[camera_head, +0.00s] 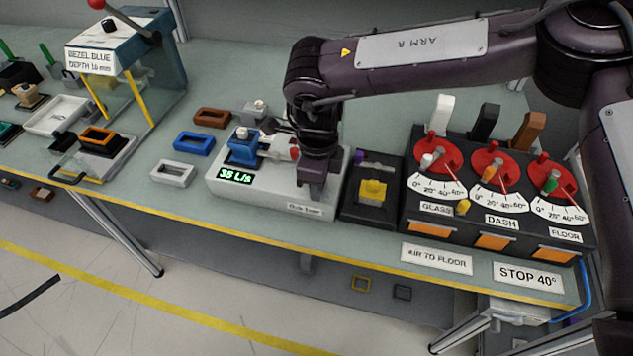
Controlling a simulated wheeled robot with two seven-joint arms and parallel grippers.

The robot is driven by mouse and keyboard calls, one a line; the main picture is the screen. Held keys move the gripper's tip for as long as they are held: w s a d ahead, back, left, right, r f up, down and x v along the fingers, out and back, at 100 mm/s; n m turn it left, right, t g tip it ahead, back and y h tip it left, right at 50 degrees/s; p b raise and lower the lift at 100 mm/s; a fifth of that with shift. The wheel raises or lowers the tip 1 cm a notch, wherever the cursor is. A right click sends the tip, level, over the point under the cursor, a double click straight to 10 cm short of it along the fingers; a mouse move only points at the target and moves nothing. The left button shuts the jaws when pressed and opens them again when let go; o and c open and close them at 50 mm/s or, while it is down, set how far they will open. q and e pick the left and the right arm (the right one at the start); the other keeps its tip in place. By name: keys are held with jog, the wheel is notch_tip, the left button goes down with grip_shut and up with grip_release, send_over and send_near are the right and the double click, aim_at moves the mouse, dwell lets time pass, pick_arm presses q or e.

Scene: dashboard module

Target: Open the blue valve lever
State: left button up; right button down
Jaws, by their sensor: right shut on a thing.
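A blue block with a white knob, which looks like the blue valve (243,150), sits on a pale metering box (265,193) whose green display reads 35 L/s. A red and white part (284,147) lies just right of the blue block, partly behind my wrist. My right gripper (312,188) points down over the right part of the pale box. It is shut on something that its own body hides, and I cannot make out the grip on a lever. My left gripper is not in view.
A dark box with a yellow block (372,192) stands just right of my gripper. Further right is a panel with several red dials (436,157). Brown, blue and white frames (194,143) lie to the left, beyond them a blue press (125,45). The yellow table edge runs along the front.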

jog(key=shift+w+r, duration=0.1)
jog(key=c, duration=1.3)
grip_release()
jog(key=shift+c, duration=0.2)
notch_tip(320, 180, up, 8)
jog(key=shift+f+b, duration=0.1)
jog(key=shift+b, duration=0.8)
